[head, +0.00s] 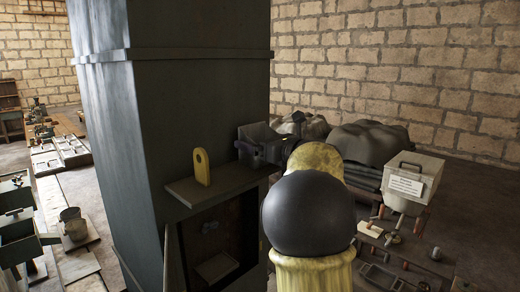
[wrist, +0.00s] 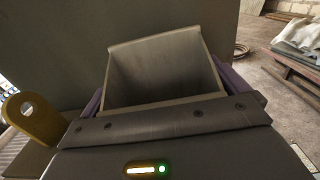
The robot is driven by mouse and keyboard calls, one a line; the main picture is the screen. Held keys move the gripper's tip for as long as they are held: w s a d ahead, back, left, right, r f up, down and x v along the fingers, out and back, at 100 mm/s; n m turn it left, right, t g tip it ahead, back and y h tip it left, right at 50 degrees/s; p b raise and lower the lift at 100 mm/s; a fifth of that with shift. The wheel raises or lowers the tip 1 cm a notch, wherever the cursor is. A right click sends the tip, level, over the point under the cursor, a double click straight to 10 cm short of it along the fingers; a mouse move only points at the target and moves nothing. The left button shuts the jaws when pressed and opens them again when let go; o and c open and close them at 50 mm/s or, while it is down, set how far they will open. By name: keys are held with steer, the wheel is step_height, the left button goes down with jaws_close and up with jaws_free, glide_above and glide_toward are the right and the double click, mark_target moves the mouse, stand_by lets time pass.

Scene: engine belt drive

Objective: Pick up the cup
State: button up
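A grey, square, open-topped cup (wrist: 165,80) stands in front of my gripper (wrist: 163,95) in the wrist view, its hollow inside facing the camera and looking empty. Purple fingers show along its left and right sides, close against it. I cannot tell whether they press on it or only flank it. In the head view the dark cup (head: 250,144) is at the right end of a shelf on the tall grey column, partly hidden by my arm. I cannot tell whether its base touches the shelf.
The shelf (head: 215,186) also holds an upright yellow tab with a hole (head: 201,166), left of the cup; the tab shows in the wrist view (wrist: 35,115) too. The tall grey column (head: 165,90) stands close behind. Covered heaps (head: 375,145) and a lidded box (head: 412,180) lie to the right.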

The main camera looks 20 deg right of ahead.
steer(key=c, duration=0.7)
steer(key=shift+r, duration=0.2)
step_height(320, 180, up, 10)
steer(key=b, duration=0.2)
steer(key=shift+f+b, duration=0.15)
steer(key=shift+b, duration=0.15)
steer(key=shift+w+a+f, duration=0.1)
steer(key=shift+f, duration=0.05)
